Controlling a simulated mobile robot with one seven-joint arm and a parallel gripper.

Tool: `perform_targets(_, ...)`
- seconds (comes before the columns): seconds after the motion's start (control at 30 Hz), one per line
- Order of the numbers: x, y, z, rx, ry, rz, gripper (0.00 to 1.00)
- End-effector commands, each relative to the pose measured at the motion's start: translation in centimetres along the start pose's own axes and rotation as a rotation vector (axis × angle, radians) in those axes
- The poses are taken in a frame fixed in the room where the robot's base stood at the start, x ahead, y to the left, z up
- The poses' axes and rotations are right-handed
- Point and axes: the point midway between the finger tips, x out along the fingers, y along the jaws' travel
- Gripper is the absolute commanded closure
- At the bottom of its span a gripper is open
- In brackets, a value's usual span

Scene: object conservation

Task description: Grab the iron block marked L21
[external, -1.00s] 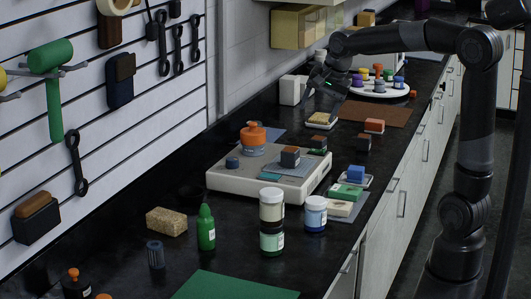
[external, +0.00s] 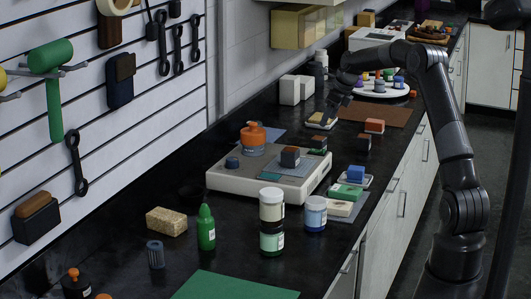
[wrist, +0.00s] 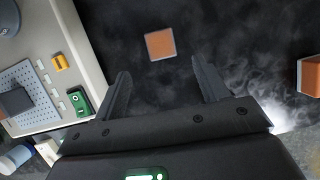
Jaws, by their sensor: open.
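No marking L21 can be read in either view, so I cannot tell which block bears it. In the wrist view a square block with a copper-brown top (wrist: 160,43) lies on the dark counter, ahead of my gripper (wrist: 164,77) and roughly in line with its gap. The fingers are apart and nothing is between them. A second orange-brown block (wrist: 310,76) is cut off at the right edge. In the external view my gripper (external: 333,108) is low over the counter; its fingertips are hard to make out. Small two-tone blocks stand nearby: an orange-topped one (external: 374,125) and brown-topped ones (external: 364,141).
A pale device (external: 230,181) with a block on its plate stands on the counter; it also shows at left in the wrist view (wrist: 85,45). Jars (external: 271,205) and a green bottle (external: 206,230) are nearer. A white round tray (external: 381,91) of coloured pieces lies beyond.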

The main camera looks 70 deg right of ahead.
Motion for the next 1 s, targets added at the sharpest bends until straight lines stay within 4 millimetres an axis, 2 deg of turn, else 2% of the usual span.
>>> perform_targets(0.17, 1.7, -0.2, -0.1, 0.014, -0.001, 0.003, 0.33)
perform_targets(0.4, 5.2, -0.2, -0.1, 0.011, 0.000, 0.002, 0.33)
perform_targets(0.57, 6.8, -0.2, -0.2, 0.011, -0.001, 0.002, 0.33)
perform_targets(0.73, 9.5, -0.1, -0.5, 0.010, 0.000, 0.002, 0.33)
perform_targets(0.87, 10.6, -0.1, -0.4, 0.010, -0.001, 0.002, 0.33)
perform_targets(1.0, 10.8, -0.1, -0.4, 0.010, -0.002, 0.000, 0.33)
